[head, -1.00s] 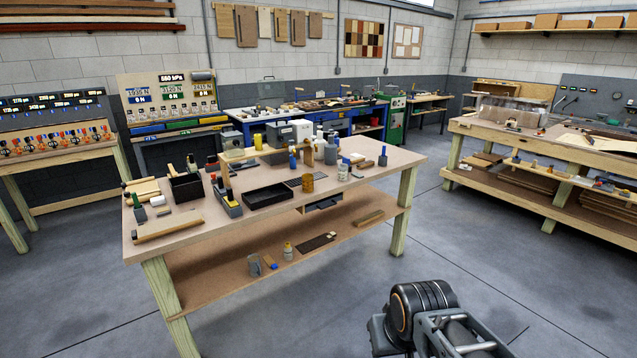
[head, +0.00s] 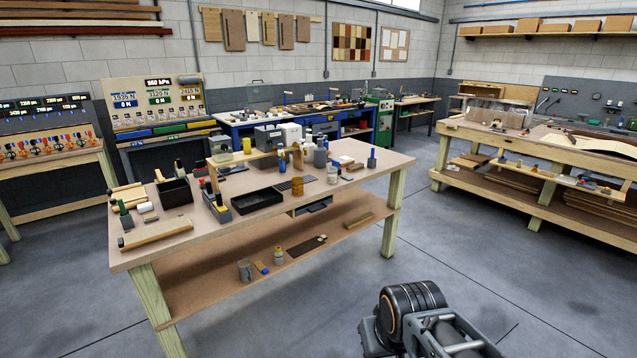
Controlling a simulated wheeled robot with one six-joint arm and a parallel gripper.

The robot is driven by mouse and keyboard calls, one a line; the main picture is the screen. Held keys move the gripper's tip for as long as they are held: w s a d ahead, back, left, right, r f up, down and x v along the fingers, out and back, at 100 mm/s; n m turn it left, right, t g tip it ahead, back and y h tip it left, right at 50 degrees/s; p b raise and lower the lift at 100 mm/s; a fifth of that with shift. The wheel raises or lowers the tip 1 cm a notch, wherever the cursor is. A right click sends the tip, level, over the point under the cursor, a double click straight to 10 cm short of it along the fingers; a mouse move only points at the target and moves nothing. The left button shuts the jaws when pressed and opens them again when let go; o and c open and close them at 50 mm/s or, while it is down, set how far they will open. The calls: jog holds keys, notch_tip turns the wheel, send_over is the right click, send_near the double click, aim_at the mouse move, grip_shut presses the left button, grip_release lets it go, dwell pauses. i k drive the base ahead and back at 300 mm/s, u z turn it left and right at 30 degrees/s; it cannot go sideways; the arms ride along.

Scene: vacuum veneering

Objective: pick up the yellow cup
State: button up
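A small yellow cup-like thing (head: 247,145) stands toward the back of the wooden workbench, by a raised wooden strip. My arm shows at the bottom right, over the floor and well apart from the bench. The fingers of my gripper are not in view.
The bench top (head: 345,190) holds a black box (head: 174,192), a black tray (head: 257,202) and several bottles. Its lower shelf (head: 215,290) holds a few items. Another bench (head: 470,132) stands at the right. The grey floor between them is clear.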

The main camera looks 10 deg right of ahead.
aim_at(297, 187)
jog(key=z, duration=0.75)
jog(key=k, duration=0.95)
jog(key=z, duration=0.95)
jog(key=i, duration=2.25)
jog(key=u, duration=0.95)
jog(key=i, duration=1.25)
jog(key=u, duration=1.9)
jog(key=i, duration=1.05)
jog(key=u, duration=1.4)
jog(key=i, duration=0.85)
jog(key=u, duration=0.25)
